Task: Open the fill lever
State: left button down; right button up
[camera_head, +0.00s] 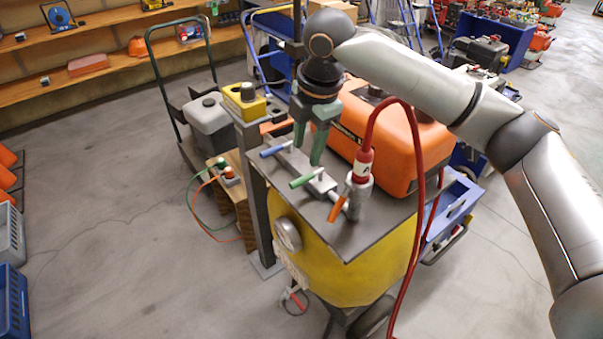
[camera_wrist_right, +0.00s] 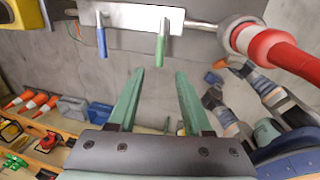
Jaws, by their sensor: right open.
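A metal manifold bar on top of the yellow tank carries three levers: a blue one (camera_head: 275,149), a green one (camera_head: 307,178) and an orange one (camera_head: 337,208). I cannot tell by a label which is the fill lever. In the right wrist view the blue lever (camera_wrist_right: 101,42) and green lever (camera_wrist_right: 161,48) hang from the bar. My right gripper (camera_head: 308,154) is open and empty, pointing down above the bar near the green lever. In the wrist view its fingertips (camera_wrist_right: 159,72) straddle the line of the green lever, apart from it. My left gripper is out of view.
A red hose with a red-and-metal coupling (camera_head: 361,178) stands at the bar's right end. An orange machine (camera_head: 385,145) sits behind the manifold. The yellow tank (camera_head: 325,245) has a grey top plate. A post with a yellow button box (camera_head: 244,100) stands at left.

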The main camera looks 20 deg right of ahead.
aim_at(301, 180)
jog(key=f, duration=0.3)
jog(key=w+f, duration=0.1)
jog(key=f, duration=0.4)
jog(key=shift+w+a+f, duration=0.35)
jog(key=shift+f, duration=0.05)
grip_shut()
dwell(0.9)
